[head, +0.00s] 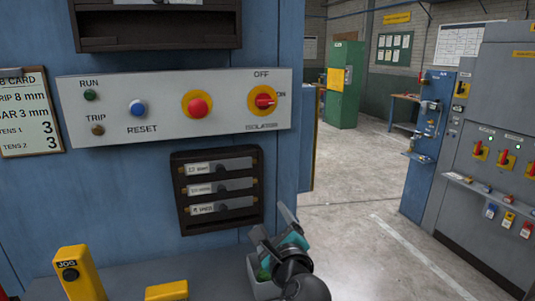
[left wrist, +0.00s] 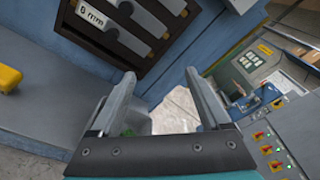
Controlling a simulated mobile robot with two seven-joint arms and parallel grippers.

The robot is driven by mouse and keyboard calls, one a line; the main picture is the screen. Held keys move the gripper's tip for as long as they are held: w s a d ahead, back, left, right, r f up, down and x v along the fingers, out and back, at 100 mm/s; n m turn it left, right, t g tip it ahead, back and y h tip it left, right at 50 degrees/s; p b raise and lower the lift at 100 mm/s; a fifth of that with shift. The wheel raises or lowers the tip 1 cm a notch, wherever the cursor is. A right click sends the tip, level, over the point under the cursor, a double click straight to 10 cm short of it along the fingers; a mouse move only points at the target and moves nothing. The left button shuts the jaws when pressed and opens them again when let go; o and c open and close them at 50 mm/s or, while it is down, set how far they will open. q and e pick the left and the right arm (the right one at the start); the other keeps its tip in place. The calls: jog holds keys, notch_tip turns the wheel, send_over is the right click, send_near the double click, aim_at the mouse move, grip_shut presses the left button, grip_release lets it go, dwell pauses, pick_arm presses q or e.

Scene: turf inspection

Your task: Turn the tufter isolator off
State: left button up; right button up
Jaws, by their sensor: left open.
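The tufter isolator (head: 264,101) is a red rotary handle on a yellow plate at the right end of a pale control panel (head: 230,127). OFF is printed above it and ON to its right. Its red handle lies about level, toward ON. My left gripper (head: 272,223) is below and apart from the isolator, beside the slotted rack. Its fingers are apart with nothing between them, as the left wrist view (left wrist: 160,76) also shows. My right gripper is not in view.
The panel also has a red button (head: 197,106) on yellow, a blue RESET button (head: 138,109) and RUN and TRIP lamps. A dark rack (head: 181,222) hangs below. A yellow JOG box (head: 85,285) stands lower left. Open floor (head: 350,235) lies right, before grey cabinets (head: 500,100).

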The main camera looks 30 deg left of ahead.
pick_arm(q)
notch_tip(320, 180, up, 8)
jog(key=w+f+m+t+y, duration=0.1)
jog(key=w+m+y, duration=0.1)
jog(key=m+y, duration=0.1)
jog(key=m+t+y, duration=0.2)
jog(key=m+y, duration=0.1)
jog(key=m, duration=0.2)
send_near(267, 104)
jog(key=shift+g, duration=0.3)
jog(key=p+x, duration=0.3)
jog(key=x, duration=0.6)
jog(key=shift+w+a+r, duration=0.1)
jog(key=shift+w+r, duration=0.05)
jog(key=shift+r, duration=0.15)
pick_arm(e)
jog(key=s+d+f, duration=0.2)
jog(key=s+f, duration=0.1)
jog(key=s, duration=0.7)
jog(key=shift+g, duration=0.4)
pick_arm(q)
jog(key=shift+c, duration=0.2)
grip_shut()
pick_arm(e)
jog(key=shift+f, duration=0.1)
